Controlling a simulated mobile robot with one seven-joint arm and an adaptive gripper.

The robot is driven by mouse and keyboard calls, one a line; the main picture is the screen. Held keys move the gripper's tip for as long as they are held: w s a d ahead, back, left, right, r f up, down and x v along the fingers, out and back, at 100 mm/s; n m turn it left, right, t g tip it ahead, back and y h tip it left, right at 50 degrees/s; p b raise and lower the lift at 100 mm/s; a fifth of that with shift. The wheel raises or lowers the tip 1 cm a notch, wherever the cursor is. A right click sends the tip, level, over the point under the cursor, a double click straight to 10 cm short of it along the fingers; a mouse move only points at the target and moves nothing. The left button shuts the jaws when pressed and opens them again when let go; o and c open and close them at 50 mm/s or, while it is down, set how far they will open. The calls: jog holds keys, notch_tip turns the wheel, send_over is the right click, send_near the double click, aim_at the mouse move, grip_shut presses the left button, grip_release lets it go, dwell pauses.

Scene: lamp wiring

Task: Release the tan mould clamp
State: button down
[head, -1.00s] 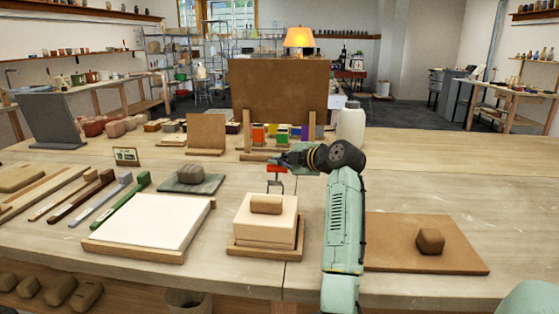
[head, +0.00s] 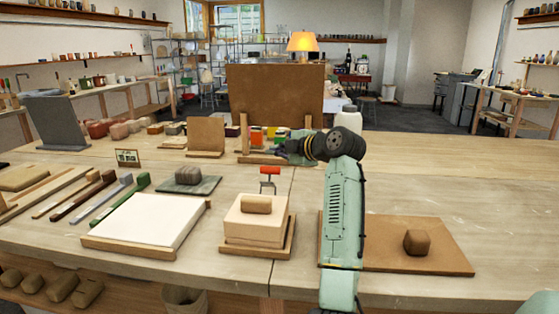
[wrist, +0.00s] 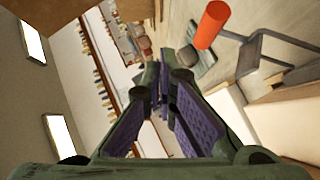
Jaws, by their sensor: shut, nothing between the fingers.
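The tan mould (head: 250,232) is a pale block on a wooden board, with a brown clay block (head: 256,204) on top. Its clamp stands at the mould's back edge, a grey metal frame (head: 268,184) with a red grip (head: 270,171) raised above the mould. In the wrist view the red grip (wrist: 210,25) and grey frame (wrist: 262,55) show at upper right, apart from the fingers. My gripper (head: 282,149) is shut and empty, above and behind the red grip in the head view. Its fingertips meet in the wrist view (wrist: 161,82).
A white slab (head: 150,225) lies left of the mould. A brown board (head: 440,255) with a clay lump (head: 417,242) lies to the right.

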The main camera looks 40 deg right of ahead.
jog(key=s+d+r+b, duration=0.1)
jog(key=s+r, duration=0.3)
jog(key=s, duration=0.1)
jog(key=shift+s, duration=0.4)
